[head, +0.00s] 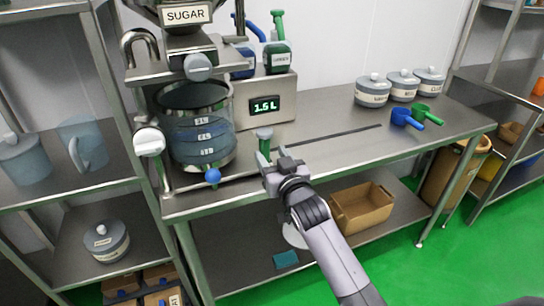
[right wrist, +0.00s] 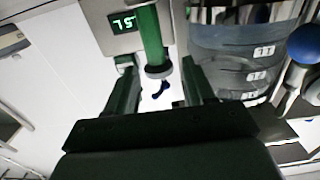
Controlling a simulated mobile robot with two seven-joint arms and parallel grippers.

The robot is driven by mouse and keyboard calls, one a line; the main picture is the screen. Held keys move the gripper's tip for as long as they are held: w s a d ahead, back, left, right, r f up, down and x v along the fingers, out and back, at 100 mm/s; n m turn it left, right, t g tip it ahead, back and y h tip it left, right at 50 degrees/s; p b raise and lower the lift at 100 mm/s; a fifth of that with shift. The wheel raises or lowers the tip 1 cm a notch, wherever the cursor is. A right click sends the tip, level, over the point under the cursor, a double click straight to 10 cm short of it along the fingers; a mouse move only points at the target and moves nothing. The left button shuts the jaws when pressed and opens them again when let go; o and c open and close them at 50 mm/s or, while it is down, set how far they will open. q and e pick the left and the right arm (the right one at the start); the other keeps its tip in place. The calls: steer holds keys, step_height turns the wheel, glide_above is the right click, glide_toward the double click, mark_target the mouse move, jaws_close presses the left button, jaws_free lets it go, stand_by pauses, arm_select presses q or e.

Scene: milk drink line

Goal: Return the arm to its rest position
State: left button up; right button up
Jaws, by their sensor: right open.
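My right gripper (head: 280,165) is at the front edge of the steel counter, in the middle of the head view, with its arm coming up from the lower right. In the right wrist view its two fingers (right wrist: 160,78) stand apart. My left gripper is not in view.
A clear vessel (head: 203,148) stands under the SUGAR hopper (head: 186,15), left of a box whose display (head: 265,105) reads 1.5 L. Blue (head: 404,118) and green (head: 425,113) scoops and lidded pots (head: 373,92) are at the right. A cardboard box (head: 362,209) sits below.

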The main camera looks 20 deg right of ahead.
steer(key=shift+f, duration=0.15)
steer(key=s+d+f+g, duration=0.3)
steer(key=s+f+g, duration=0.1)
steer(key=s+f, duration=1.1)
steer(key=s+f+g, duration=0.1)
steer(key=s+f, duration=0.2)
steer(key=s, duration=0.5)
steer(key=s+f+n+g, duration=0.1)
steer(key=s+f, duration=0.3)
steer(key=s, duration=0.5)
steer(key=shift+s+f+g+y, duration=0.2)
steer(key=shift+f+g+y, duration=0.1)
steer(key=shift+g, duration=0.5)
